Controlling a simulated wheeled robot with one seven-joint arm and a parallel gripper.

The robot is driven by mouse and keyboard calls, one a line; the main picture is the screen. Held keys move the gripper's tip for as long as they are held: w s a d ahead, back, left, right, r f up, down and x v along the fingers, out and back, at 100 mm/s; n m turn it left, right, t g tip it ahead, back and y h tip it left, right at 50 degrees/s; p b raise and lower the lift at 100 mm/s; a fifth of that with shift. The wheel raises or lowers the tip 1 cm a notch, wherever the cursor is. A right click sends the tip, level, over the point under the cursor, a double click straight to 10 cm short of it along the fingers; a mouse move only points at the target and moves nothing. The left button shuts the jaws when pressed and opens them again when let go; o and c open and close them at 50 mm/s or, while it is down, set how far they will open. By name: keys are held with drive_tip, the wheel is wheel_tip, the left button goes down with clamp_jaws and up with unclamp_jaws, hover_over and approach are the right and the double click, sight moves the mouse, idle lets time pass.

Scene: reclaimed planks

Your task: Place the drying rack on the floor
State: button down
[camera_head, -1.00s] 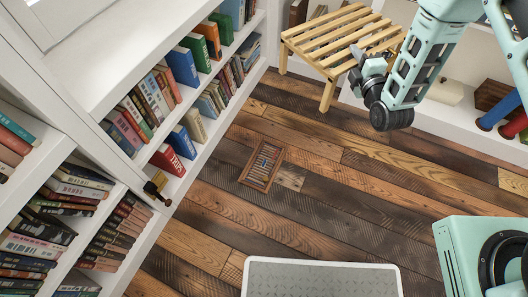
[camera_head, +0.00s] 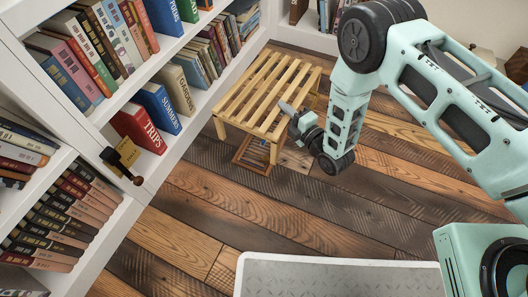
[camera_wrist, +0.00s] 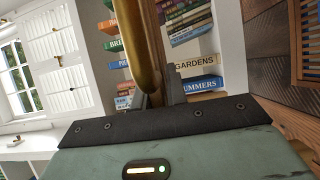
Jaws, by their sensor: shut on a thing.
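The drying rack (camera_head: 262,84) is a light wooden stand with a slatted top and legs. It is in the middle of the head view, in front of the bookshelf and over the plank floor. My gripper (camera_head: 287,108) is shut on its right side. In the wrist view a rounded wooden bar of the rack (camera_wrist: 143,45) rises from between the fingers of my gripper (camera_wrist: 158,92). The rack is roughly level. I cannot tell whether its legs touch the floor (camera_head: 205,205).
A white bookshelf (camera_head: 105,215) full of books lines the left side.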

wheel_tip(320, 180, down, 16)
drive_tip(key=s+a+n+g+y+b, duration=0.1)
drive_tip(key=s+a+b, duration=0.1)
drive_tip(key=b, duration=0.7)
drive_tip(key=shift+a+f, duration=0.25)
drive_tip(key=shift+a, duration=0.1)
drive_tip(key=shift+s+f+b, duration=0.1)
drive_tip(key=shift+s+b, duration=0.05)
drive_tip(key=shift+b, duration=0.15)
drive_tip(key=shift+f, duration=0.1)
drive_tip(key=c, duration=1.4)
unclamp_jaws()
